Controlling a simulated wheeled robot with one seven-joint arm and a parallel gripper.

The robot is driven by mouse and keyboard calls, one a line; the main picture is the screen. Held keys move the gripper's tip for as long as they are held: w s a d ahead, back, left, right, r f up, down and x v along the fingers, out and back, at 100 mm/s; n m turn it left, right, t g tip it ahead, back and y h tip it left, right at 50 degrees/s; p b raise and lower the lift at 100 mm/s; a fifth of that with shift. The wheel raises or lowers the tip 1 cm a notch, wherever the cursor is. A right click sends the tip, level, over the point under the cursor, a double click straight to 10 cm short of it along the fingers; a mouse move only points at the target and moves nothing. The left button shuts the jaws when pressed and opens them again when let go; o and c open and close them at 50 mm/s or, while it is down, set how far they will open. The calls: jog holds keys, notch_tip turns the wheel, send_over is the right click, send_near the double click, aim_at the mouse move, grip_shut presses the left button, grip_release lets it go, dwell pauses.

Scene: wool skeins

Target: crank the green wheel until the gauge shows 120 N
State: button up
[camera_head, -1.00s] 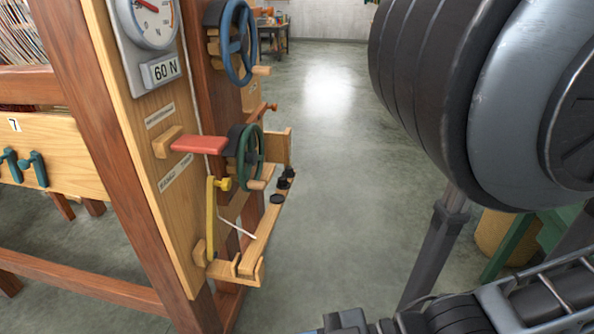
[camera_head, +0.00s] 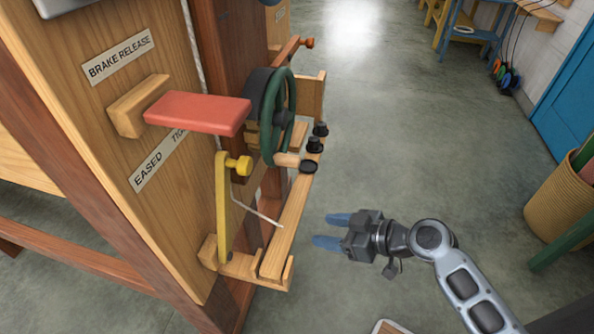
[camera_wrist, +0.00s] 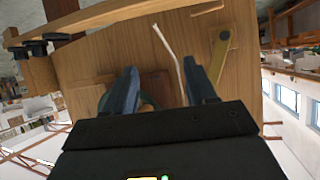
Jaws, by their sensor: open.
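The green wheel (camera_head: 281,115) stands upright on the side of the wooden frame, with a pale wooden crank handle (camera_head: 287,160) at its lower edge. My gripper (camera_head: 328,230) is open and empty, to the right of the small shelf and lower than the wheel, apart from both. In the wrist view the blue fingers (camera_wrist: 160,88) are spread towards the wooden panel, and a small part of a green curve shows between them. The red brake release paddle (camera_head: 198,112) sticks out left of the wheel. The gauge's dial is out of view now.
A yellow lever (camera_head: 222,205) and a pale rod (camera_head: 258,212) are below the paddle. A narrow wooden shelf (camera_head: 287,228) carries black knobs (camera_head: 314,145). A woven basket (camera_head: 556,200) stands at the right. The floor between is clear.

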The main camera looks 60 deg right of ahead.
jog(key=w+d+r+n+t+y+b, duration=0.2)
jog(key=w+d, duration=0.3)
jog(key=n+t+y+b, duration=0.1)
jog(key=n+t+y, duration=0.2)
jog(key=n, duration=0.1)
send_near(295, 162)
jog(key=w, duration=0.3)
jog(key=x, duration=0.5)
jog(key=f+p+x, duration=0.1)
jog(key=x, duration=0.1)
jog(key=shift+w, duration=0.2)
jog(key=shift+c, duration=0.3)
grip_shut()
